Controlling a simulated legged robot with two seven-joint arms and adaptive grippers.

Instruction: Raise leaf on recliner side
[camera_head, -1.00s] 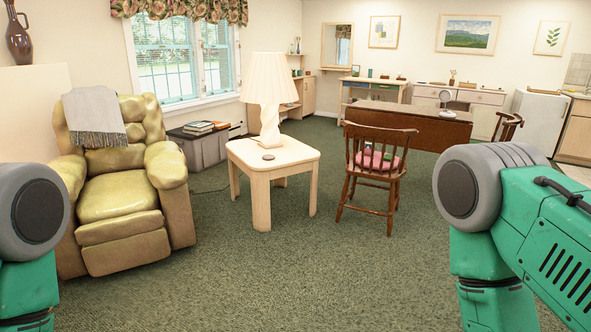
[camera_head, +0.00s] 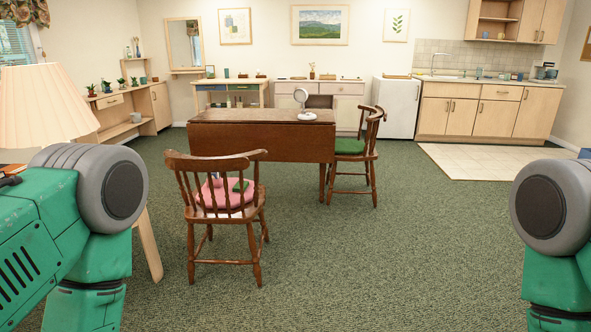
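A dark brown drop-leaf table (camera_head: 230,117) stands ahead, left of the middle. A wide leaf (camera_head: 262,141) hangs straight down on the side facing me. A white round-headed object on a base (camera_head: 302,104) stands on the tabletop near its right end. The recliner is out of view now. Only my green and grey arm links show at the lower left and right edges. Neither gripper is in view.
A wooden chair (camera_head: 222,210) with a pink cushion (camera_head: 228,194) stands before the leaf and partly covers it. Another chair (camera_head: 357,147) with a green cushion stands at the table's right end. A side table with a lamp (camera_head: 42,106) is at left. Carpet at right is clear.

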